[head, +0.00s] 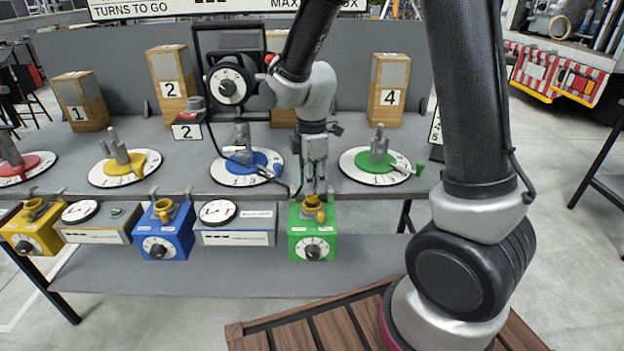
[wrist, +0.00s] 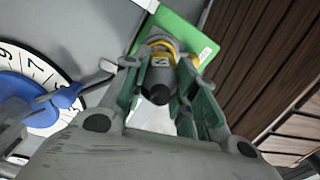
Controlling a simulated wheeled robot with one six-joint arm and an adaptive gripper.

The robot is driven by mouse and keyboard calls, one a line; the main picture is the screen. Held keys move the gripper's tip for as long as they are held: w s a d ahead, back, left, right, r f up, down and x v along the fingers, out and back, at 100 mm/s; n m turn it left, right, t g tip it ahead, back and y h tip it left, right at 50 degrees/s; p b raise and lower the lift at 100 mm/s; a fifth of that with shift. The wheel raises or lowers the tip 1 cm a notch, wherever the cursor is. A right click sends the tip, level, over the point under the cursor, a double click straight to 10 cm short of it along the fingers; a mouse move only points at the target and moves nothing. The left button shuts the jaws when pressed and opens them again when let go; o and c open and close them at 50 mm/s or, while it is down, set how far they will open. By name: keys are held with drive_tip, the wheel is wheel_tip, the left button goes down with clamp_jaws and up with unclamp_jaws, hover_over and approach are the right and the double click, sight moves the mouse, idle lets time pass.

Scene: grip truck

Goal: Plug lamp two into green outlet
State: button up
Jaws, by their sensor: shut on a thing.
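The green outlet (head: 312,245) is a green box with a yellow socket ring (head: 312,203) on top, hung at the bench's front edge. My gripper (head: 314,190) points down right above that ring. In the wrist view, its fingers (wrist: 160,72) are shut on a dark plug (wrist: 157,92) with a white number tag that looks like a 2. The yellow ring (wrist: 163,44) shows around the plug's far end, over the green box (wrist: 198,42). I cannot tell how deep the plug sits.
The blue outlet (head: 164,231) and yellow outlet (head: 33,231) hang farther left, with grey meter boxes between. A blue dial (head: 247,166) and green dial (head: 381,165) lie close behind my gripper. Wooden blocks 1 (head: 82,102) and 4 (head: 389,90) stand behind.

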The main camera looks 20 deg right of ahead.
drive_tip(key=shift+f, duration=1.5)
drive_tip(key=o, duration=1.2)
drive_tip(key=shift+c, duration=0.2)
drive_tip(key=o, duration=0.3)
drive_tip(key=shift+r, duration=2.5)
